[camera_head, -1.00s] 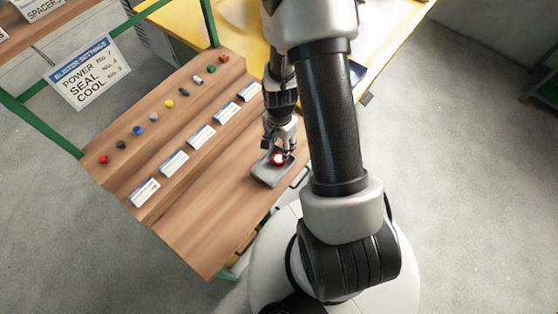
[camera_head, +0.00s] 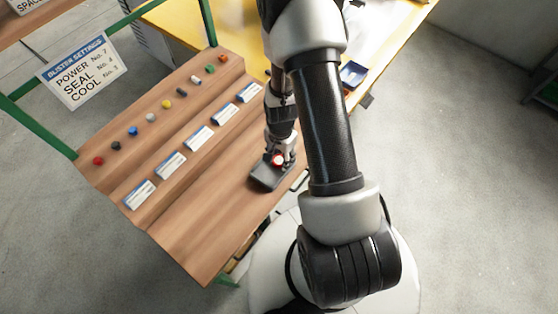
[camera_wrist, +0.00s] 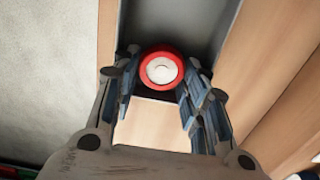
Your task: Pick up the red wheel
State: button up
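The red wheel (camera_wrist: 162,68) has a white hub and sits between my fingertips in the wrist view. My gripper (camera_wrist: 162,78) is closed around it, with a finger against each side. In the head view the red wheel (camera_head: 277,160) shows at my gripper (camera_head: 279,154), over the far part of a small grey tray (camera_head: 268,180). It seems slightly above the tray, but the gap is hard to tell. The grey tray (camera_wrist: 205,22) also shows behind the wheel in the wrist view.
The tray stands on a wooden stepped bench (camera_head: 205,238). Several white label cards (camera_head: 170,165) and a row of small coloured parts (camera_head: 133,131) lie on its steps. A settings sign (camera_head: 84,72) hangs at the left. A yellow table (camera_head: 180,30) stands behind.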

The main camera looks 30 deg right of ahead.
jog(key=c, duration=0.4)
